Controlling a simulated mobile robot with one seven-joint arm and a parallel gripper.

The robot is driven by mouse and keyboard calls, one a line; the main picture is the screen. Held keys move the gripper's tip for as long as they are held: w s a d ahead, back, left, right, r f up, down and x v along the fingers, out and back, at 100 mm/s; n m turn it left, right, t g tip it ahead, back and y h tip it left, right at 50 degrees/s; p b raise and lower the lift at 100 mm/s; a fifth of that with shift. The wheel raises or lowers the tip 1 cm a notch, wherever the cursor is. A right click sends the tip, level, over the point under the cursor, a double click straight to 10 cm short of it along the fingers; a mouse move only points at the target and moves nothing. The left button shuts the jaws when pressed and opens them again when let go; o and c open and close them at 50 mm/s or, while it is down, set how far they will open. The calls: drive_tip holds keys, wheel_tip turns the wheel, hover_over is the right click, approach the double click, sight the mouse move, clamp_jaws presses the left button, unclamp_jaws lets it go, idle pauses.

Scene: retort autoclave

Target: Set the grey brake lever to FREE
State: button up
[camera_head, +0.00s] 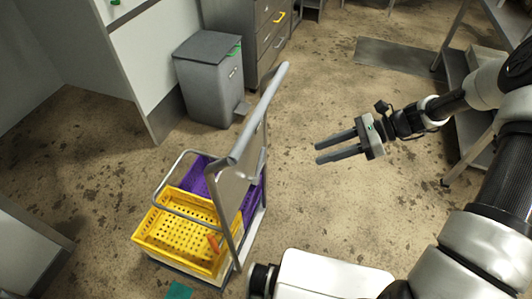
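I cannot make out a grey brake lever or any FREE marking in this view. A grey-framed trolley (273,88) stands left of centre, with a tall push handle and a flat panel below it. My gripper (318,153) is to the right of the trolley's handle and points left. Its two dark fingers are parallel and apart, with nothing between them. It touches nothing that I can see. The trolley's wheels and lower frame are mostly hidden.
The trolley carries a yellow crate (150,243) with an orange-handled item (214,243) and a purple crate (196,178). A grey bin (208,80) and drawers (268,35) stand behind. A teal piece (178,291) lies at the bottom edge. Floor right of the trolley is clear.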

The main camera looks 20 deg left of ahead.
drive_tip(key=w+a+f+m+t+y+b, duration=0.1)
drive_tip(key=w+f+m+t+y+b, duration=0.15)
drive_tip(key=f+m, duration=0.45)
drive_tip(key=w+a+f+m+t+y+b, duration=0.1)
drive_tip(key=a+f+m+t+y, duration=0.2)
drive_tip(key=f, duration=0.7)
drive_tip(key=y, duration=0.1)
approach(262, 160)
drive_tip(key=shift+m+g, duration=0.35)
drive_tip(key=shift+m, duration=0.05)
drive_tip(key=a, duration=0.3)
drive_tip(key=w+a, duration=0.1)
drive_tip(key=a, duration=0.2)
drive_tip(key=w+a+f, duration=0.1)
drive_tip(key=a, duration=0.3)
drive_tip(key=shift+b, duration=0.35)
clamp_jaws()
